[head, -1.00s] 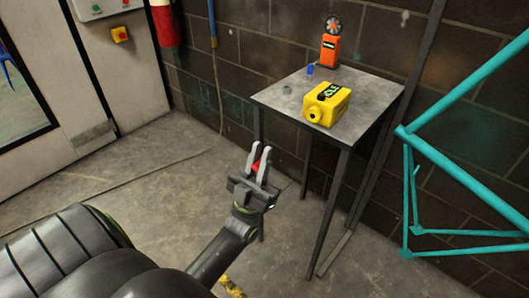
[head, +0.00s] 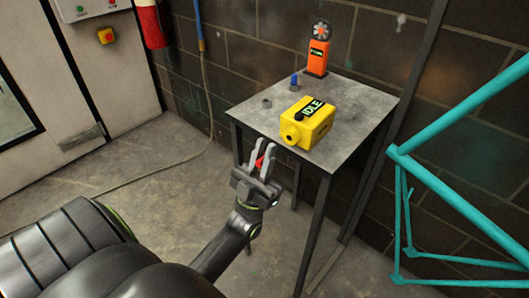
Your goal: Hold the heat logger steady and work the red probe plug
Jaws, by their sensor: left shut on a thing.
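The heat logger is a yellow box (head: 309,127) with a black display reading IDLE. It lies on the small grey table (head: 352,148), and a round socket with a dark hole shows on its front left end. My left gripper (head: 262,158) is shut on the red probe plug (head: 260,162), a small red piece between its fingers. The gripper is in front of the table's left front edge, below and to the left of the logger, apart from it in the picture. My right gripper is not in view.
An orange handheld meter (head: 318,58) stands at the table's back. A small blue item (head: 294,81) and a grey ring-like piece (head: 267,102) lie behind the logger. A teal frame (head: 455,180) fills the right side. Floor left of the table is mostly clear.

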